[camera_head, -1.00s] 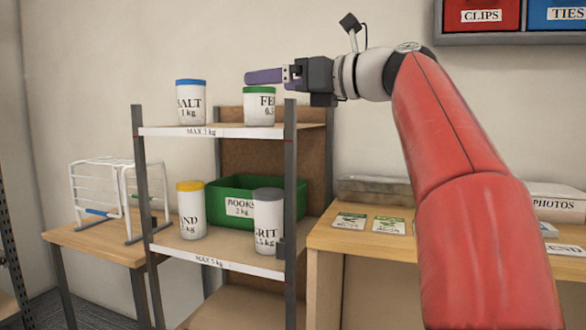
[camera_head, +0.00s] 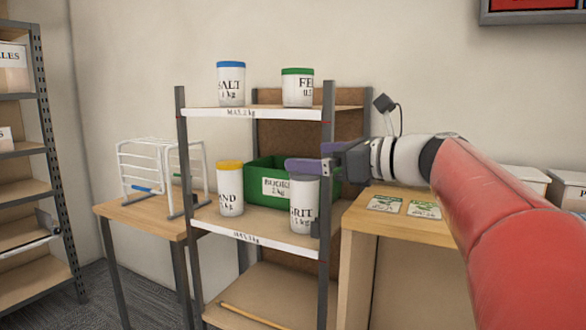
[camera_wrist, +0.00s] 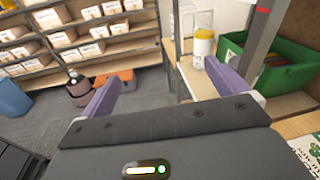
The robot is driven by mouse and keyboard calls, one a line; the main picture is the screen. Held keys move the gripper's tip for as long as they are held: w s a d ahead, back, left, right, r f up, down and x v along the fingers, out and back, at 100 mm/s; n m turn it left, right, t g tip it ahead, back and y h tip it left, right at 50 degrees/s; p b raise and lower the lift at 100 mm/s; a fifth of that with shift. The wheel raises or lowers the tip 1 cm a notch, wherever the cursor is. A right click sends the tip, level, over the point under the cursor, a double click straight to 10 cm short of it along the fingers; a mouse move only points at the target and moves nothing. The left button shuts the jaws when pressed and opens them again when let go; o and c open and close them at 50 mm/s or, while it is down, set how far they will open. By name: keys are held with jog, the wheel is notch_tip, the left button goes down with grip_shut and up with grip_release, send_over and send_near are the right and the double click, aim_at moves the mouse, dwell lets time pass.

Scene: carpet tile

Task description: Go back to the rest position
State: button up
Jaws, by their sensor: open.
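My gripper (camera_head: 303,166) is in the head view, right of the middle, with my red arm reaching in from the right. Its purple fingers overlap the top of the white GRIT jar (camera_head: 305,210) in the picture; whether they touch it cannot be told. In the wrist view the two purple fingers of my gripper (camera_wrist: 165,88) stand wide apart with nothing between them.
The shelf rack's upper board (camera_head: 270,112) holds a blue-lidded SALT jar (camera_head: 231,85) and a green-lidded jar (camera_head: 297,88). Below are a yellow-lidded jar (camera_head: 230,190) and a green box (camera_head: 262,168). A wire rack (camera_head: 150,165) stands left; cards (camera_head: 385,204) lie right.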

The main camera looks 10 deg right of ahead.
jog(key=s+a+f+n+g+h, duration=0.25)
jog(key=s+f+n, duration=0.35)
jog(key=f, duration=0.4)
jog(key=s+a+f+n+g+h, duration=0.2)
jog(key=s+f+n+h, duration=0.2)
jog(key=s+f+n, duration=0.4)
jog(key=s+d+f+n+g+h, duration=0.1)
jog(key=s+d+f+n+h, duration=0.1)
jog(key=s+f+n, duration=0.3)
jog(key=s+d+f+n+h, duration=0.3)
jog(key=s+f+n, duration=0.2)
jog(key=f, duration=0.5)
jog(key=shift+d+f+n+g+h, duration=0.15)
jog(key=shift+d+n+g+h, duration=0.2)
jog(key=shift+n, duration=0.45)
